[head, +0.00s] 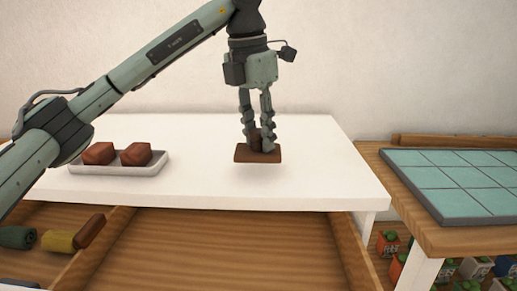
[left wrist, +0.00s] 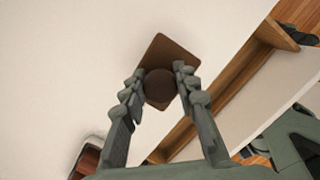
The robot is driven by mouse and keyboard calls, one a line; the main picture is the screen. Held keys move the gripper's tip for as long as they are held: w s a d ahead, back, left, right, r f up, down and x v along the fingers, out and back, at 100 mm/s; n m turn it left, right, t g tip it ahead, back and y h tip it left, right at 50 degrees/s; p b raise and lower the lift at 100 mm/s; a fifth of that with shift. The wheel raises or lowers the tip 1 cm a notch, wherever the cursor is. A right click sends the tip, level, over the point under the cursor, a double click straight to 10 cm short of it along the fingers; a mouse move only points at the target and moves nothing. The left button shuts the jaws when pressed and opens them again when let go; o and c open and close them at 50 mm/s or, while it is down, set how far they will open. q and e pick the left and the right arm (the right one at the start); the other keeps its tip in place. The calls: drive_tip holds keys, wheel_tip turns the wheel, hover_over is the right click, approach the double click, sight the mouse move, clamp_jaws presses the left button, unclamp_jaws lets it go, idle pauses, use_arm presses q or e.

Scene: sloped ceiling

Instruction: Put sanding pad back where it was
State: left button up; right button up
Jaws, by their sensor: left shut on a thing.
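The sanding pad (head: 243,156) is a flat brown rectangle with a dark round knob on top. My left gripper (head: 257,146) is shut on the knob and holds the pad level a little above the white tabletop, with a soft shadow under it. In the left wrist view the pad (left wrist: 170,52) and its knob show between the two fingertips (left wrist: 160,84). My right gripper is not in view.
A white tray (head: 125,170) with two reddish-brown blocks stands on the white table (head: 320,180) at left. Below it an open wooden drawer (head: 220,245) has dividers, with rolls in its left part and a bare middle compartment. A teal-tiled board (head: 455,180) lies on the right table.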

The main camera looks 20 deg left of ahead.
sight(258, 150)
use_arm(q)
wheel_tip(258, 150, down, 3)
drive_tip(key=shift+r, duration=0.15)
drive_tip(key=shift+f, duration=0.3)
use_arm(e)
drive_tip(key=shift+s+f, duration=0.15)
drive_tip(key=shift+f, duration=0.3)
use_arm(q)
drive_tip(key=shift+f, duration=0.15)
drive_tip(key=o, duration=1)
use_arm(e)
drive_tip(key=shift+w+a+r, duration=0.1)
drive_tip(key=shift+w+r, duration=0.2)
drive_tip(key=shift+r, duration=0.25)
